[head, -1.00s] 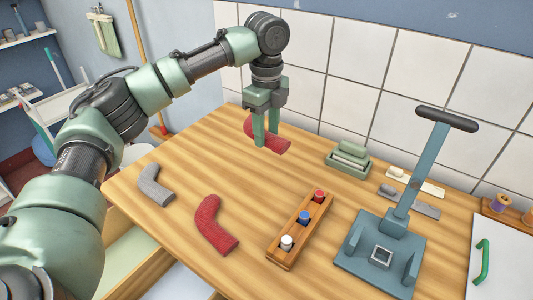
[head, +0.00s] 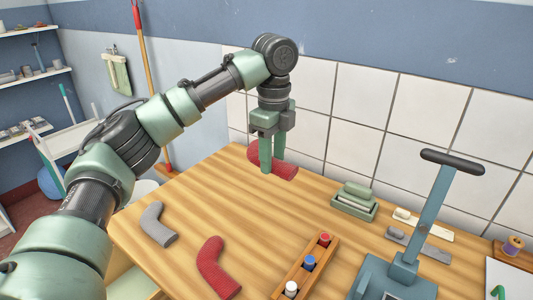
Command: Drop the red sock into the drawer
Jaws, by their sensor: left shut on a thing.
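My left gripper (head: 271,163) is shut on a red sock (head: 286,170) and holds it over the back left part of the wooden table (head: 190,195). The fingers cover part of this sock. A second red sock (head: 213,268) lies at the table's front, apart from the gripper. An open drawer (head: 132,284) shows only in part below the table's left front edge, at the bottom of the view. My right gripper is not in view.
A grey sock (head: 157,225) lies at the table's left. A wooden rack (head: 305,268) with colored bottles, a green soap tray (head: 354,205) and a blue-grey press (head: 402,270) with a tall handle stand to the right. A tiled wall (head: 360,95) closes the back.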

